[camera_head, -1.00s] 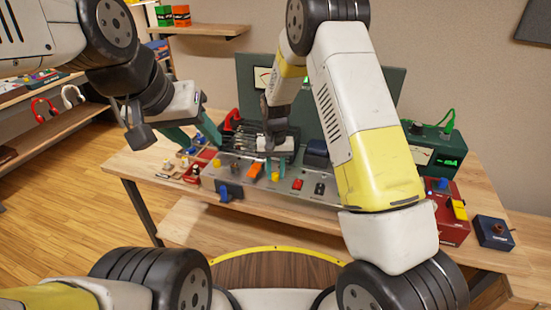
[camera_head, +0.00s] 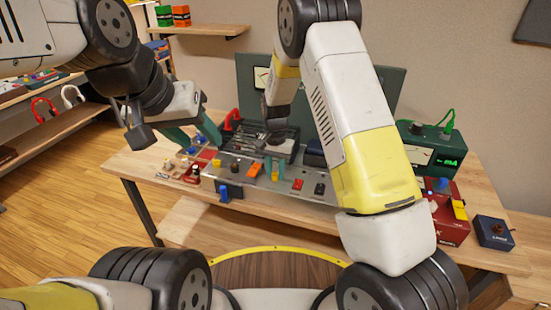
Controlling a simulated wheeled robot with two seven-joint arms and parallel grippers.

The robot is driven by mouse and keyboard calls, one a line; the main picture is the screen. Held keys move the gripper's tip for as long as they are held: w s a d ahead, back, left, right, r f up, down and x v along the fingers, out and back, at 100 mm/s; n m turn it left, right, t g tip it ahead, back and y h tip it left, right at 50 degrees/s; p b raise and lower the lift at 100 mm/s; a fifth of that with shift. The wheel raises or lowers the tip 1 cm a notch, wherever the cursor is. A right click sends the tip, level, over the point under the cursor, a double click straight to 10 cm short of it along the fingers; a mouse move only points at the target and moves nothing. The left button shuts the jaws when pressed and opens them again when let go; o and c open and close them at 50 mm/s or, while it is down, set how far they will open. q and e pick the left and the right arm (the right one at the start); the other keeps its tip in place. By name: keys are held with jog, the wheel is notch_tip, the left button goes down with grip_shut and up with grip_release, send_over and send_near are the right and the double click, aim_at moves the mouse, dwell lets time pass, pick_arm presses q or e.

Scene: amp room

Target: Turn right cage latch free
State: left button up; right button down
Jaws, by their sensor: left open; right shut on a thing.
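The dark cage with its metal bars (camera_head: 243,137) stands at the back of the grey amp chassis on the bench. The gripper body hides much of the cage's right side. An orange piece (camera_head: 254,170) is just left of the fingers. My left gripper (camera_head: 195,137) is open and empty, left of the cage.
Red (camera_head: 298,184) and black (camera_head: 319,188) parts sit on the chassis front right. A green meter box (camera_head: 430,152), red box (camera_head: 447,215) and blue box (camera_head: 493,232) stand at the right.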

jog(key=c, duration=1.1)
grip_release()
jog(key=shift+c, duration=0.2)
jog(key=shift+r, duration=0.1)
notch_tip(320, 180, up, 7)
jog(key=shift+r, duration=0.35)
